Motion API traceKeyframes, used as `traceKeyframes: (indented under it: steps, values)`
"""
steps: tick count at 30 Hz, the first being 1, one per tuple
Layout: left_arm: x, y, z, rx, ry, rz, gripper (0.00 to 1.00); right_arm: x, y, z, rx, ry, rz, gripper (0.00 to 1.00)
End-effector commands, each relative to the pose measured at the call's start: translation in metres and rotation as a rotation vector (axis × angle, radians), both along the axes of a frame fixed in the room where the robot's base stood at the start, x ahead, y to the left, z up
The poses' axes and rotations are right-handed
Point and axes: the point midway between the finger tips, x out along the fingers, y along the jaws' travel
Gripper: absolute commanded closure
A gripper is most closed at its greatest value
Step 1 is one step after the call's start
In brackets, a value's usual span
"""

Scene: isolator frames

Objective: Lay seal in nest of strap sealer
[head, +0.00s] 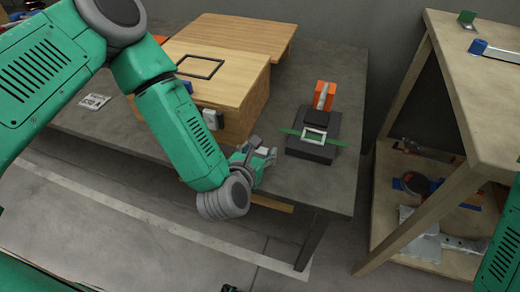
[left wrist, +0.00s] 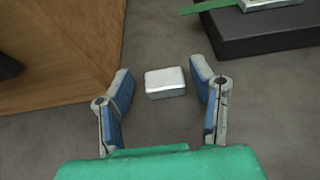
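The seal, a small silver-white block (left wrist: 165,83), lies on the grey table between the spread blue-padded fingers of my left gripper (left wrist: 158,88), with a gap on both sides. In the head view my left gripper (head: 262,158) is low over the table's front edge, left of the strap sealer. The strap sealer (head: 310,150) is a dark block with an orange part (head: 325,95) behind. A green strap (head: 327,140) crosses it at a light rectangular frame. Its dark corner also shows in the left wrist view (left wrist: 262,35). My right gripper is not visible.
A wooden box (head: 230,85) with a black rectangular outline on top stands left of the sealer on the table (head: 345,85). A wooden shelf unit (head: 455,85) with tools stands at the right, across a gap. Bare table lies around the seal.

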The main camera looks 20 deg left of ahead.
Motion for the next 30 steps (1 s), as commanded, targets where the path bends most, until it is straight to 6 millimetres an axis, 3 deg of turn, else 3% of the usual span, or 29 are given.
traceKeyframes:
  steps: [8,21,30]
  values:
    - [-0.003,0.001,0.003,0.001,0.004,0.001,0.48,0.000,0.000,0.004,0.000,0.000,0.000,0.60]
    - [-0.083,0.003,0.036,-0.001,0.008,-0.001,0.48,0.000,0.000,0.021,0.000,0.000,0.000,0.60]
    - [-0.110,0.004,0.048,0.002,0.002,0.001,0.48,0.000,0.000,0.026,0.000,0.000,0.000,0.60]
